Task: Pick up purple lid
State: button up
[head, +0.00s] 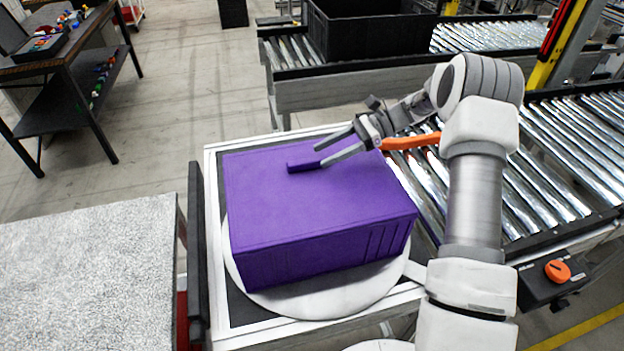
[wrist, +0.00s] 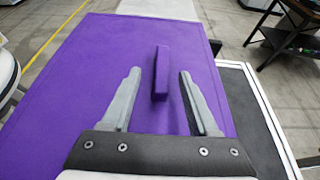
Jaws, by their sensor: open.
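The purple lid (head: 285,195) lies flat on top of a purple box (head: 320,262). A raised purple bar handle (head: 303,167) stands on the lid. The lid fills much of the wrist view (wrist: 85,85), with its handle (wrist: 161,74) upright near the middle. My gripper (head: 322,156) is open, just above the lid at the handle. In the wrist view the two grey fingers (wrist: 160,72) lie on either side of the handle, with gaps on both sides. I cannot tell how deep the fingertips reach around it.
The box stands on a round white turntable (head: 330,298) in a white-edged frame. A roller conveyor (head: 540,165) runs at the right. A black crate (head: 365,30) sits on another conveyor behind. A speckled grey table (head: 85,275) is at the left, and a workbench (head: 65,65) stands beyond.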

aim_at(307, 160)
jog(key=p+x, duration=0.1)
jog(key=x, duration=0.4)
jog(key=shift+w+a+p, duration=0.1)
jog(key=shift+a+p, duration=0.25)
jog(key=shift+c, duration=0.3)
grip_shut()
dwell(0.9)
